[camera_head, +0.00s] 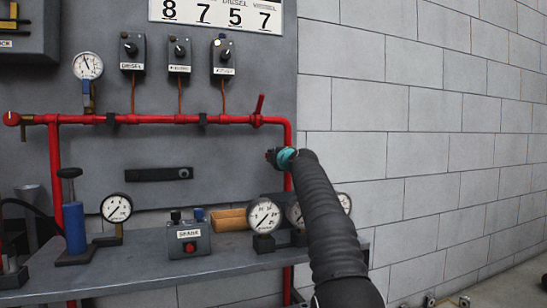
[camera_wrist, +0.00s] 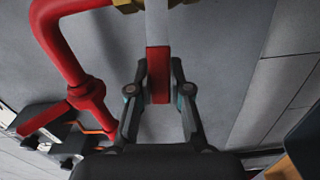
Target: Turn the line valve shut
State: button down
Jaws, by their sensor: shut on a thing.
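A pale metal lever with a red grip (camera_wrist: 158,88) reaches down from a brass valve body (camera_wrist: 128,5) at the top edge of the wrist view. My gripper (camera_wrist: 159,78) is shut on the red grip, with one finger on each side. The red pipe (camera_head: 289,137) bends down from the horizontal run above.
Another red lever (camera_head: 259,104) stands tilted up on the horizontal pipe. Below is a grey shelf (camera_head: 150,272) with gauges (camera_head: 264,216), a small control box (camera_head: 188,242) and a blue cylinder (camera_head: 75,228). A bare block wall (camera_head: 440,130) is at right.

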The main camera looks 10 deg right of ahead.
jog(key=c, duration=1.1)
grip_release()
jog(key=shift+o, duration=0.2)
jog(key=shift+s, duration=0.2)
jog(key=s+d, duration=0.2)
jog(key=s, duration=0.9)
jog(key=shift+s, duration=0.25)
